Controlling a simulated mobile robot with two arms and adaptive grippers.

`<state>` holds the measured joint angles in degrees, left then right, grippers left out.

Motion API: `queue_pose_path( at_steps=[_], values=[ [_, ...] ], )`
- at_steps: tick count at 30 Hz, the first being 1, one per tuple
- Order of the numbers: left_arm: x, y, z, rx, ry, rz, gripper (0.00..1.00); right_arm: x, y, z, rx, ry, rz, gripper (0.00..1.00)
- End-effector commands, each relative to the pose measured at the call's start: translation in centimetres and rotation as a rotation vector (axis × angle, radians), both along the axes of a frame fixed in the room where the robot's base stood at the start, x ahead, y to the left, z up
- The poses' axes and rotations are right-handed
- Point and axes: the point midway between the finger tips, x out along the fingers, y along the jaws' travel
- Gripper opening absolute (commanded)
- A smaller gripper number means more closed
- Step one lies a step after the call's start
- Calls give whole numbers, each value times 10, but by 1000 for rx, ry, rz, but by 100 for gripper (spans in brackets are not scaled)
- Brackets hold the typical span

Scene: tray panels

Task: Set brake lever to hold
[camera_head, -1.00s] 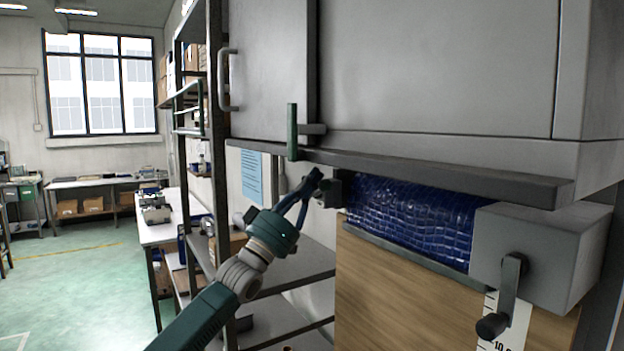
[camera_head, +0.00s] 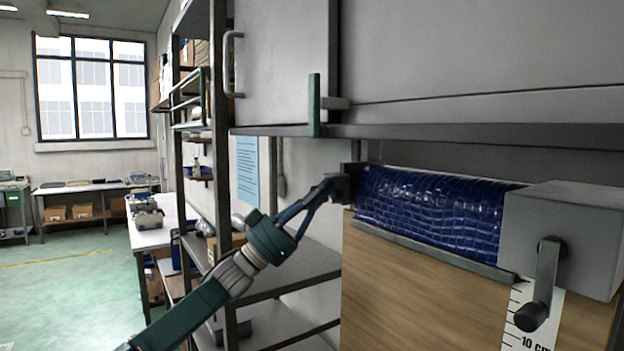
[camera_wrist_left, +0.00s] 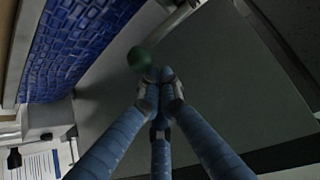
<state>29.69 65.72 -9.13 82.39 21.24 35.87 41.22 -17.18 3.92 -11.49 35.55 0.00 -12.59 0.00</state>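A green upright lever (camera_head: 315,105) stands at the front edge of the grey cabinet, beside a short dark stop. A crank handle with a black knob (camera_head: 545,285) hangs down from a grey box (camera_head: 565,235) at the right. I cannot tell from labels which is the brake lever. My left gripper (camera_head: 332,186) is below the green lever, near the dark bracket (camera_head: 350,178) at the roll's left end; contact is unclear. In the left wrist view its fingertips (camera_wrist_left: 160,80) are together with nothing visible between them, beside a green rounded end (camera_wrist_left: 139,58). My right gripper is out of view.
A blue glossy roll (camera_head: 430,205) runs from the bracket to the grey box, above a wooden panel (camera_head: 420,290) with a centimetre scale (camera_head: 525,320). The cabinet ledge (camera_head: 480,135) overhangs it. Metal shelving (camera_head: 280,280) stands behind my left arm.

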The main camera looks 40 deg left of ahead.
Motion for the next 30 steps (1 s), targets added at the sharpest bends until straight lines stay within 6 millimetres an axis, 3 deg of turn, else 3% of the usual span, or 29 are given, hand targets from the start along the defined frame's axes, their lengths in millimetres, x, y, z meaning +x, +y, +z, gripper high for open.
queue_pose_path(
  at_steps=[10, 18, 30],
  values=[
    [1, 0, -23, 298, -86, 5, 0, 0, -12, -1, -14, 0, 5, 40],
    [1, 0, -39, 301, -84, 2, 0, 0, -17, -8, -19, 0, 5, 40],
    [1, 2, -45, 299, -85, 3, 0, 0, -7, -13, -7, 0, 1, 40]
  ],
)
